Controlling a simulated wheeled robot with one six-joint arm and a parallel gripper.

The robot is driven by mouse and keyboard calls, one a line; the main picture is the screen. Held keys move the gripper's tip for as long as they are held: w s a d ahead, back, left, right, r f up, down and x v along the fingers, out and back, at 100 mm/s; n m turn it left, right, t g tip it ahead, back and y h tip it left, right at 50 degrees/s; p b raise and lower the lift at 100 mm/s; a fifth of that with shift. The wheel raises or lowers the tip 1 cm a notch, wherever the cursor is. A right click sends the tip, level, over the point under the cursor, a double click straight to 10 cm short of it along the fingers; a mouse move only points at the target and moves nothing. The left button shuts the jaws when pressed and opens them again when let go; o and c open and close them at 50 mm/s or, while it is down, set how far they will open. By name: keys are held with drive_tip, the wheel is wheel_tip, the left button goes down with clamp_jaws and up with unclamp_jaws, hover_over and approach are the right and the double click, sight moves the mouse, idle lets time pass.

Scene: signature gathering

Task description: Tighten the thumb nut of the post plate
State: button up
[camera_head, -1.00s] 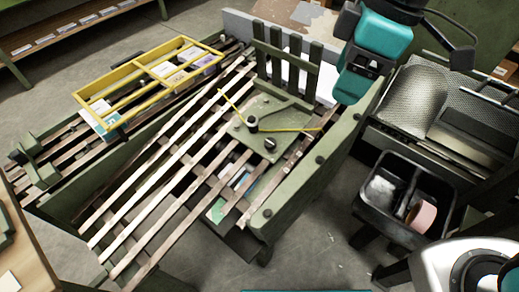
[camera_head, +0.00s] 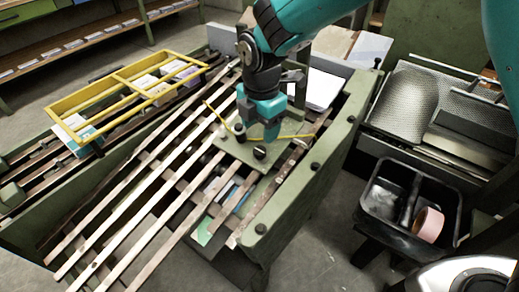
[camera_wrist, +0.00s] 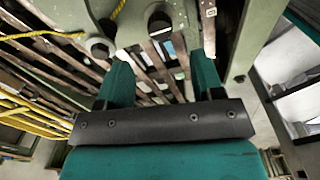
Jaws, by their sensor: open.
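The green post plate (camera_head: 226,146) lies on the wooden slats, with a yellow cord across it. Two dark round knobs stand on it: one at the back left (camera_head: 240,131) and one nearer the front (camera_head: 259,152). I cannot tell for sure which is the thumb nut. My gripper (camera_head: 264,132) points down over the plate, hiding part of it and its uprights. In the wrist view, my teal fingers (camera_wrist: 162,62) are spread apart and empty. The front knob (camera_wrist: 160,24) shows beyond and between the fingertips, the other knob (camera_wrist: 100,48) to the left of them.
A yellow frame (camera_head: 128,77) with cards lies at the left, on the slatted rack. A green side rail (camera_head: 315,165) with dark bolts runs close by the plate's right. A black bin (camera_head: 382,196) with a pink roll (camera_head: 428,223) and a mesh tray (camera_head: 412,95) stand farther right.

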sight(260, 150)
wheel_tip(260, 150, down, 8)
drive_tip(key=shift+r, duration=0.1)
drive_tip(key=c, duration=0.9)
